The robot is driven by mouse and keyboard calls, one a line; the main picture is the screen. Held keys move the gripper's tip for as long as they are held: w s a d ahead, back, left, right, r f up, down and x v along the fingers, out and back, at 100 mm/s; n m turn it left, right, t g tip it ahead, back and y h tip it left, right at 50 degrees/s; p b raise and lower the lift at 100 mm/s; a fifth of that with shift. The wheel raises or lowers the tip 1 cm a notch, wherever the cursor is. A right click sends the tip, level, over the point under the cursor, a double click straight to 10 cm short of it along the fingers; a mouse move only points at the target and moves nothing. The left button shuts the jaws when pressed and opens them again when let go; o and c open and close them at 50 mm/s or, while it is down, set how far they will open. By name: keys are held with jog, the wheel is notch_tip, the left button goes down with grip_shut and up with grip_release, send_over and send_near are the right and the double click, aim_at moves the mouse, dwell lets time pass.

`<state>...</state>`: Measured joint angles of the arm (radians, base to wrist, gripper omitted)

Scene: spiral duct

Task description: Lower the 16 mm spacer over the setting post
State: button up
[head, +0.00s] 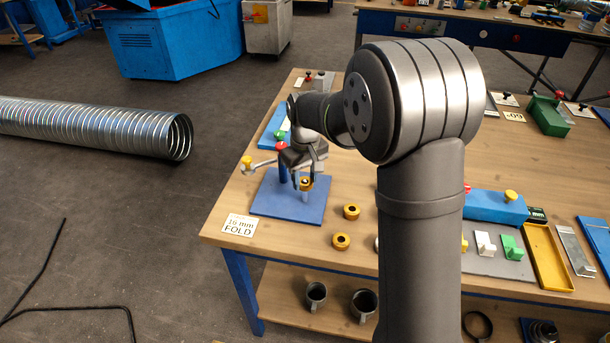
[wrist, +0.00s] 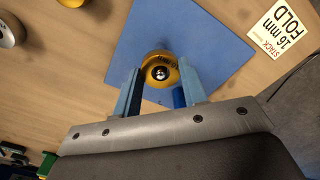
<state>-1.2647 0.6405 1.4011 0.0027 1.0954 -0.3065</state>
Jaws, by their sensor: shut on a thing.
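The gold 16 mm spacer (head: 306,186) is held between the fingertips of my gripper (head: 302,174), over the blue base plate (head: 270,207). In the wrist view the gripper (wrist: 160,88) is shut on the spacer (wrist: 152,59), one blue finger on each side. The rounded tip of the setting post (wrist: 159,73) shows inside the spacer's hole. In the head view a short length of the post (head: 305,197) shows below the spacer. I cannot tell how far the post tip reaches into the hole.
Two more gold spacers, a nearer one (head: 341,241) and a farther one (head: 351,212), lie right of the plate. A card reading 16 mm FOLD (head: 240,225) lies at the front left corner. A lever with a yellow knob (head: 246,160) stands left of my gripper.

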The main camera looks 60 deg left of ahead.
jog(key=o, duration=1.7)
jog(key=shift+o, duration=0.2)
jog(key=shift+r, duration=4)
jog(key=shift+f, duration=0.1)
notch_tip(320, 180, down, 8)
jog(key=shift+r, duration=0.25)
jog(key=shift+r, duration=0.1)
